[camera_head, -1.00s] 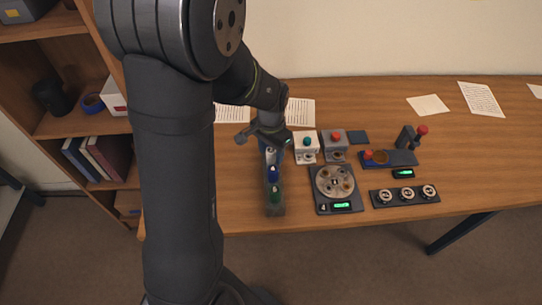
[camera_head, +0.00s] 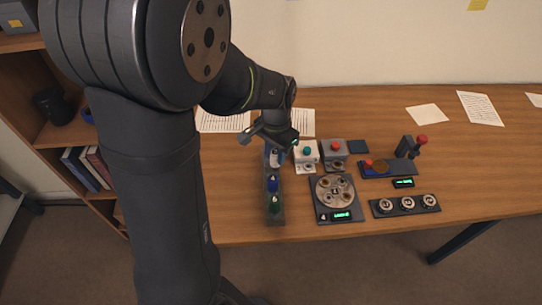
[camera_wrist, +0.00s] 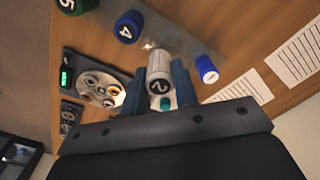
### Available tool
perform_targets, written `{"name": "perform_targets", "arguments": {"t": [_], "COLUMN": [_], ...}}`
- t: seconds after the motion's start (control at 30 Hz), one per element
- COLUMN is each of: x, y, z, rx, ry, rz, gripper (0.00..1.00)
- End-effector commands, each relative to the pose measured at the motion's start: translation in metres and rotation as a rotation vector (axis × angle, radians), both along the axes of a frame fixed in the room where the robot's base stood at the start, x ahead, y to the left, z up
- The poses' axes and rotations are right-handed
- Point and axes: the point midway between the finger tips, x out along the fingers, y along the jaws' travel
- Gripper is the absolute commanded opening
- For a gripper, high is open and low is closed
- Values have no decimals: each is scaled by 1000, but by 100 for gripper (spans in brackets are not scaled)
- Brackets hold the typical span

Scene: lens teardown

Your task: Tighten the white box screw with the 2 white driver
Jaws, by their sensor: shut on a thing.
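The 2 white driver (camera_wrist: 160,76) stands between the two fingers of my gripper (camera_wrist: 158,72), which is shut on it. In the head view the white driver (camera_head: 275,158) shows just below my gripper (camera_head: 272,143), at the far end of the driver rack (camera_head: 275,218). I cannot tell whether its lower end is still in the rack. The white box (camera_head: 305,152), with a teal button on top, stands just right of my gripper. Its screw is too small to make out.
The rack also holds a blue driver 4 (camera_head: 272,184), a green driver 5 (camera_head: 275,204) and another blue driver (camera_wrist: 206,69). A grey box with a red button (camera_head: 334,149) stands right of the white box. A round dial plate (camera_head: 319,212) lies in front.

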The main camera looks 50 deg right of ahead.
Motion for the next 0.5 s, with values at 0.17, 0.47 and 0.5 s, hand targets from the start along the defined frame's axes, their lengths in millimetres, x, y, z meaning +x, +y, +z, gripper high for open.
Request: {"name": "perform_targets", "arguments": {"t": [0.17,0.47,0.5], "x": [-38,-86,-89], "y": [3,8,9], "z": [23,51,53], "rx": [-4,-2,-1], "ry": [-1,0,0], "rz": [-6,-4,-3], "gripper": [6,6,6]}}
